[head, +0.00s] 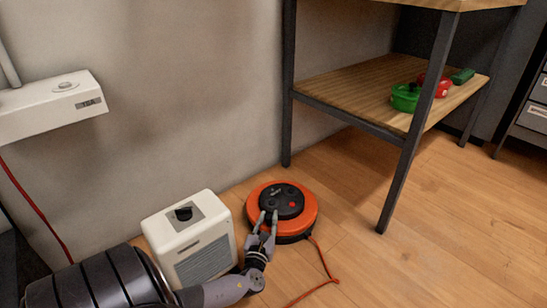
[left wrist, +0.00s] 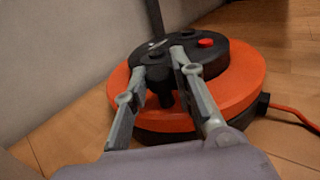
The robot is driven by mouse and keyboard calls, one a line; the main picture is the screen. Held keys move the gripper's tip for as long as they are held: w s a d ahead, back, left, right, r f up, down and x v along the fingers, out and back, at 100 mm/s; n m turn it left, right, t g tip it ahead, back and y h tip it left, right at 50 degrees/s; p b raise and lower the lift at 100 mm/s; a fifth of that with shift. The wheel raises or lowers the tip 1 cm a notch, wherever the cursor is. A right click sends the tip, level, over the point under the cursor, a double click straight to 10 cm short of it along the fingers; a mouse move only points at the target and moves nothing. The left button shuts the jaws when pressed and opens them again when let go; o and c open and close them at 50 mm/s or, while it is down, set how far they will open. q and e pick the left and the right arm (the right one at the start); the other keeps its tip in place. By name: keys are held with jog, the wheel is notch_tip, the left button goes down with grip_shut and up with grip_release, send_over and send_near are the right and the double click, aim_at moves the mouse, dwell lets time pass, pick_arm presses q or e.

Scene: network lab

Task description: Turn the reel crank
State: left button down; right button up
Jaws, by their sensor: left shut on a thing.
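The cable reel (head: 301,222) lies flat on the wood floor near the wall, an orange disc with a black hub (head: 289,202) and a red button on top. In the left wrist view the reel (left wrist: 243,82) fills the middle. My left gripper (head: 269,214) reaches it from the front. Its two grey fingers (left wrist: 176,58) stand either side of the black crank knob (left wrist: 165,97) on the hub and are shut on it. The finger contact is partly hidden by the fingers themselves. My right gripper is in neither view.
A white box heater (head: 205,253) stands just left of the reel. A metal-legged shelf (head: 350,92) holding green and red items stands behind right. An orange cable (head: 318,290) runs from the reel along the floor. The floor to the right is clear.

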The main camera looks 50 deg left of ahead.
pick_arm(q)
jog(key=shift+s+a, duration=0.15)
jog(key=shift+a, duration=0.1)
jog(key=c, duration=1.6)
grip_release()
jog(key=shift+c, duration=0.2)
jog(key=shift+o, duration=1.4)
jog(key=shift+d, duration=0.1)
jog(key=v, duration=1.2)
